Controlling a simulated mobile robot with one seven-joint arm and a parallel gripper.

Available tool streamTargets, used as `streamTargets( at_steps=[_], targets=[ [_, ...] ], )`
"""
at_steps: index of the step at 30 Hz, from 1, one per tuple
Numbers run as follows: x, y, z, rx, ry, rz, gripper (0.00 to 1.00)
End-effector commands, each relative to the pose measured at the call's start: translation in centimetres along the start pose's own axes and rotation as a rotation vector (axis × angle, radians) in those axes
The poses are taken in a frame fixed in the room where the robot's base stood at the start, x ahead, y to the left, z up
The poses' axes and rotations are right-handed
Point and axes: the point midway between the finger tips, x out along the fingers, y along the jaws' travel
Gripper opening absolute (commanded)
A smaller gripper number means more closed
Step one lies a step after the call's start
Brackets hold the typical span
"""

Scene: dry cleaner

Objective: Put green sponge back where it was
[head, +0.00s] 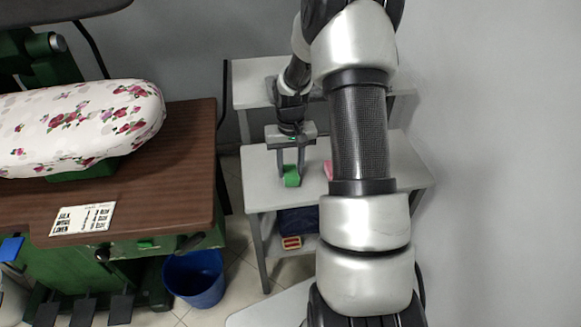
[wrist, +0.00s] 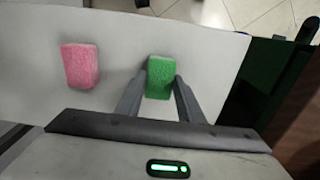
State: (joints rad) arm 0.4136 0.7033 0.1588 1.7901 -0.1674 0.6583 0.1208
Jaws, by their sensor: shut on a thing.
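The green sponge (head: 292,177) is between the fingers of my gripper (head: 289,172), over the middle shelf of the grey shelf unit (head: 262,190). In the wrist view my gripper (wrist: 160,92) is shut on the green sponge (wrist: 160,77), one finger on each side. I cannot tell whether the sponge touches the shelf. A pink sponge (wrist: 81,65) lies on the shelf to the left in the wrist view. In the head view the pink sponge (head: 328,170) shows only partly, the rest hidden behind my arm.
An ironing table (head: 180,165) with a floral padded board (head: 75,125) stands at the left. A blue bucket (head: 194,278) is on the floor. A brush-like object (head: 291,242) and dark cloth (head: 297,220) lie on the lower shelf. Bare shelf surrounds the sponges.

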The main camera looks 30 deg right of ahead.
Motion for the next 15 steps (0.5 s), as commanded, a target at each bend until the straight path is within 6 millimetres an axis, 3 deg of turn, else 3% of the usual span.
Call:
streamTargets(
  at_steps=[1, 2, 5, 15],
  targets=[
    [0.33, -0.02, 0.01, 0.000, 0.000, 0.000, 0.16],
    [0.23, -0.01, 0.00, 0.000, 0.000, 0.000, 0.38],
    [0.19, -0.01, 0.01, 0.000, 0.000, 0.000, 0.53],
    [-0.26, 0.00, 0.00, 0.000, 0.000, 0.000, 0.53]
  ],
)
